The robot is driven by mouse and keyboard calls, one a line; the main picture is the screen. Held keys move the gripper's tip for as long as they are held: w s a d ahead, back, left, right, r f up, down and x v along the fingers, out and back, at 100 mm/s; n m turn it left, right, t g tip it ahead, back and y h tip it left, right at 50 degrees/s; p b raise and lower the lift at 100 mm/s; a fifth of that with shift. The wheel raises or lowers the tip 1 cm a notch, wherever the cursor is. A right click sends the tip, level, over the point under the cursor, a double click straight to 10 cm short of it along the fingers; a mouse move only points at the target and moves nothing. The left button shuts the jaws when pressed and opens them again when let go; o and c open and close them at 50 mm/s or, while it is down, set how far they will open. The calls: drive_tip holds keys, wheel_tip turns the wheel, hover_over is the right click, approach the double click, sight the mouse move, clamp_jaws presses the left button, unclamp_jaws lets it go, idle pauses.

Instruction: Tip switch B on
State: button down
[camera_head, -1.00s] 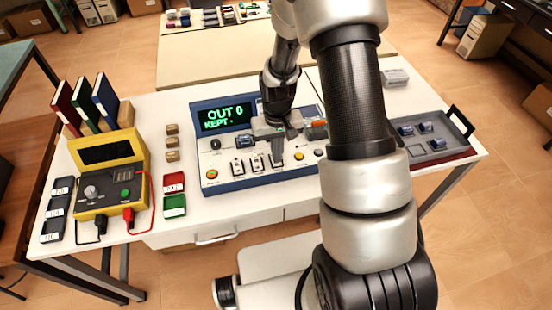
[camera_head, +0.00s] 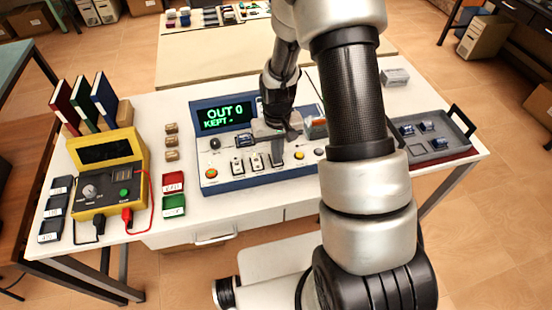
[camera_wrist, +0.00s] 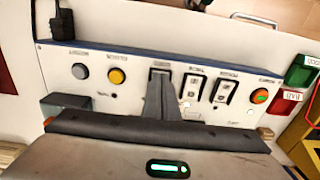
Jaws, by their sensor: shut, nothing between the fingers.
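The blue and white control box (camera_head: 228,182) stands on the table with three rocker switches in a row. The left switch (camera_head: 237,166), middle switch (camera_head: 256,162) and right switch (camera_head: 276,159) show in the head view; their labels are too small to read. The wrist view sees the box from the opposite side: middle switch (camera_wrist: 192,88), head view's left switch (camera_wrist: 224,92), and right switch (camera_wrist: 160,73), partly hidden behind my fingertips. My gripper (camera_wrist: 161,88) is shut and empty, in line with that right switch; contact cannot be told. The display (camera_head: 224,116) reads OUT 0, KEPT -.
A red-green button (camera_head: 211,173), a yellow button (camera_head: 299,155) and a grey button (camera_head: 319,152) flank the switches. A yellow meter (camera_head: 108,177) stands left, a grey tray (camera_head: 446,153) right.

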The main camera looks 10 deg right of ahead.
drive_tip(key=shift+f, duration=0.2)
drive_tip(key=shift+r, duration=0.15)
wheel_tip(320, 180, up, 7)
drive_tip(key=p, duration=0.4)
idle(0.4)
idle(0.4)
drive_tip(key=s+r+t, duration=0.2)
drive_tip(key=s+r, duration=0.1)
drive_tip(key=r, duration=0.8)
drive_tip(key=s+r+t, duration=0.1)
drive_tip(key=s+r, duration=0.2)
drive_tip(key=r, duration=0.8)
drive_tip(key=s+r+t, duration=0.2)
drive_tip(key=s+r, duration=0.7)
drive_tip(key=s, duration=0.3)
drive_tip(key=shift+s+r+t, duration=0.15)
drive_tip(key=shift+s+t, duration=0.05)
drive_tip(key=shift+t, duration=0.1)
